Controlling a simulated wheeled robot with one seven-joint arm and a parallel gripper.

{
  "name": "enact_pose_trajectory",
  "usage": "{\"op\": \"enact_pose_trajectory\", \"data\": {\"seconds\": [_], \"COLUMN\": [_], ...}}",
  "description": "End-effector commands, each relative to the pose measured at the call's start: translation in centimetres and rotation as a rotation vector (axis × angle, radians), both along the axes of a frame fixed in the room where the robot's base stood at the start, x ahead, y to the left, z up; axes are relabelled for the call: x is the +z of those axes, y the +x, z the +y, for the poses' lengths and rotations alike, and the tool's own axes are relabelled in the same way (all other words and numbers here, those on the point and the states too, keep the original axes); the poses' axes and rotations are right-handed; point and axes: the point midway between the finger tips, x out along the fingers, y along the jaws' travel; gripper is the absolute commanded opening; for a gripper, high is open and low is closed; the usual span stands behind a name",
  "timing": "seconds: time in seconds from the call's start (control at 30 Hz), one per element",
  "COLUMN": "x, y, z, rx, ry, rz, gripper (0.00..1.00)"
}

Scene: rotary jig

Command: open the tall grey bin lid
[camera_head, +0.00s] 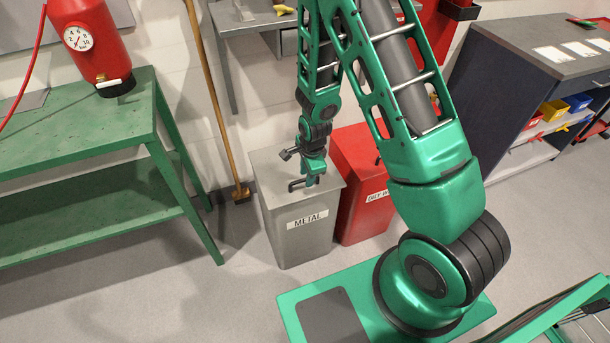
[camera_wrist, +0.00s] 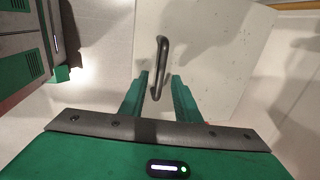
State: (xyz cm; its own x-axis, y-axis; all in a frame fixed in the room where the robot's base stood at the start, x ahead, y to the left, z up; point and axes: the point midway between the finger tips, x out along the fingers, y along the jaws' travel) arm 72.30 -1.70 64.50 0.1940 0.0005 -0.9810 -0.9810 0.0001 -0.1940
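The tall grey bin (camera_head: 285,238) labelled METAL stands on the floor in the head view. Its flat grey lid (camera_head: 266,181) looks shut, and it fills much of the wrist view (camera_wrist: 215,70). A dark bar handle (camera_head: 296,185) is on the lid; it also shows in the wrist view (camera_wrist: 162,58). My gripper (camera_head: 313,178) points down over the lid near the handle. In the wrist view my gripper (camera_wrist: 160,80) has its two green fingers apart, with the near end of the handle appearing between them. I cannot tell whether they touch it.
A red bin (camera_head: 362,218) stands close on the right of the grey bin. A broom (camera_head: 215,100) leans on the wall at the left, beside a green bench (camera_head: 75,125). A dark cabinet (camera_head: 510,100) stands at the right. The floor before the grey bin is clear.

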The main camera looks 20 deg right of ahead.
Motion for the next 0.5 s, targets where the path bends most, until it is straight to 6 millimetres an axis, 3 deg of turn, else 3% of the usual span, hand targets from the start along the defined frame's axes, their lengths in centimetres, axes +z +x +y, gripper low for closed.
{"op": "enact_pose_trajectory", "data": {"seconds": [0.27, 0.4, 0.5], "x": [-0.10, -0.09, -0.09], "y": [0.05, 0.05, 0.07], "z": [-0.02, -0.03, -0.04], "rx": [0.000, 0.000, 0.000], "ry": [0.000, 0.000, 0.000], "rz": [0.000, 0.000, -0.001], "gripper": [0.29, 0.01, 0.00]}}
